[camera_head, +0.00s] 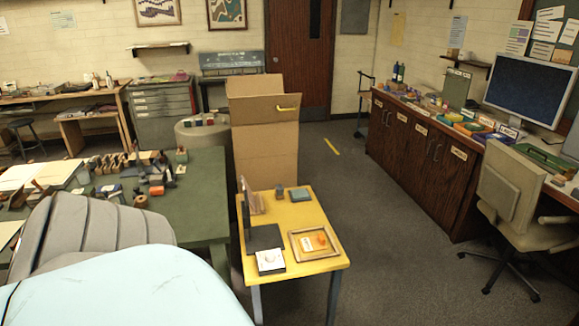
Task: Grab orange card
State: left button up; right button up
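A small orange item (319,241), perhaps the orange card, lies in a shallow wood-framed tray (338,254) at the front right of a yellow table (303,213). A pale card (306,244) lies beside it in the tray. The orange item is too small to make out its exact shape. Neither of my grippers shows in the head view.
A dark panel (264,238), a white card-like piece (270,260) and a small teal block (300,194) are also on the yellow table. A tall cardboard box (265,150) stands behind it. A cluttered green table (200,205) is left; open floor (400,230) lies right.

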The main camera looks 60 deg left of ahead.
aim_at(315, 242)
jog(key=k+l+u, duration=0.15)
jog(key=l+u, duration=0.25)
jog(key=u, duration=1.4)
jog(key=i+l+u, duration=0.15)
jog(key=u, duration=0.2)
jog(key=i+l+u, duration=0.15)
jog(key=u, duration=0.25)
jog(key=i+l+u, duration=0.1)
jog(key=u, duration=0.25)
jog(key=i+l+u, duration=0.15)
jog(key=l, duration=0.2)
jog(key=l+u, duration=0.15)
jog(key=l, duration=0.25)
jog(key=i+l+u, duration=0.2)
jog(key=l, duration=0.15)
jog(key=i+l, duration=0.1)
jog(key=l, duration=0.65)
jog(key=i+l+u, duration=0.1)
jog(key=l, duration=1.35)
jog(key=i+u, duration=0.05)
